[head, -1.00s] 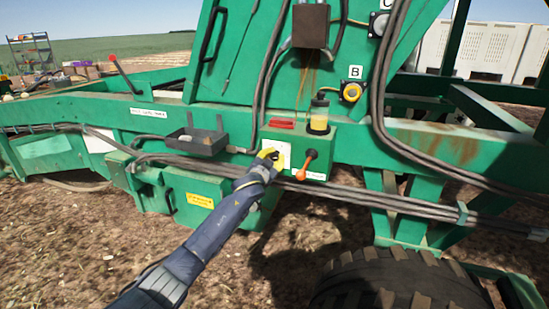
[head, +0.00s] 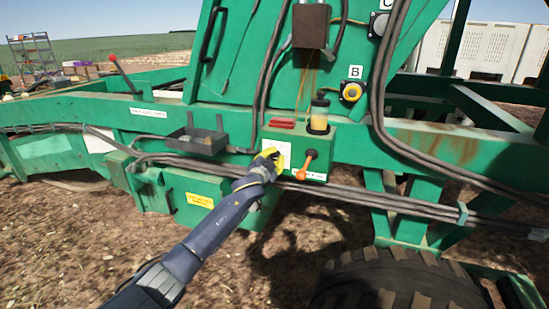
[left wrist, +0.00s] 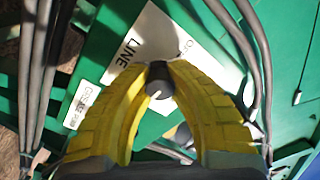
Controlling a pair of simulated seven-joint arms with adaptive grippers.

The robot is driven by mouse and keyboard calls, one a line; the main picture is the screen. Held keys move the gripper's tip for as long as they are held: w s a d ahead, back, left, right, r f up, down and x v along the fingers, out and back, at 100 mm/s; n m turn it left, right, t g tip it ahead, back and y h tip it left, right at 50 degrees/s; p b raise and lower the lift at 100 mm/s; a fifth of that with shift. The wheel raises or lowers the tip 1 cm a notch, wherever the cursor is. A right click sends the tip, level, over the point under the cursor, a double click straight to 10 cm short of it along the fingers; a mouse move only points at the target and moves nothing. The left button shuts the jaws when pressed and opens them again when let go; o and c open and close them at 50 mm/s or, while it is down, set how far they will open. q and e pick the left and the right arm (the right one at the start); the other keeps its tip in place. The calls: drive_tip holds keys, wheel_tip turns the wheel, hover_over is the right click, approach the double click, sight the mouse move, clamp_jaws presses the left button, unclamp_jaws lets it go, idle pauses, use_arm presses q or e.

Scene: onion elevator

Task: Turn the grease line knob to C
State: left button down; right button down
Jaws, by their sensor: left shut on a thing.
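My left gripper (head: 272,156) has yellow fingers and is at the front face of the green grease box (head: 327,140). In the left wrist view the gripper (left wrist: 160,72) is shut on the dark grey knob (left wrist: 159,86), with the fingertips on either side of it. The knob stands in front of a white label plate (left wrist: 150,45) printed with "LINE". In the head view the gripper mostly hides the knob and part of the plate (head: 280,146). I cannot read the letter that the knob points to. My right gripper is not in view.
An orange-handled lever (head: 303,174) sits close to the right of my left gripper. A grease cup (head: 319,116) stands on the box. Hoses (head: 345,191) run below, and a small tray (head: 198,139) hangs to the left. A tyre (head: 400,282) is at lower right.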

use_arm(q)
drive_tip(key=c, duration=1.1)
unclamp_jaws()
drive_tip(key=v, duration=1.2)
drive_tip(key=shift+r, duration=0.1)
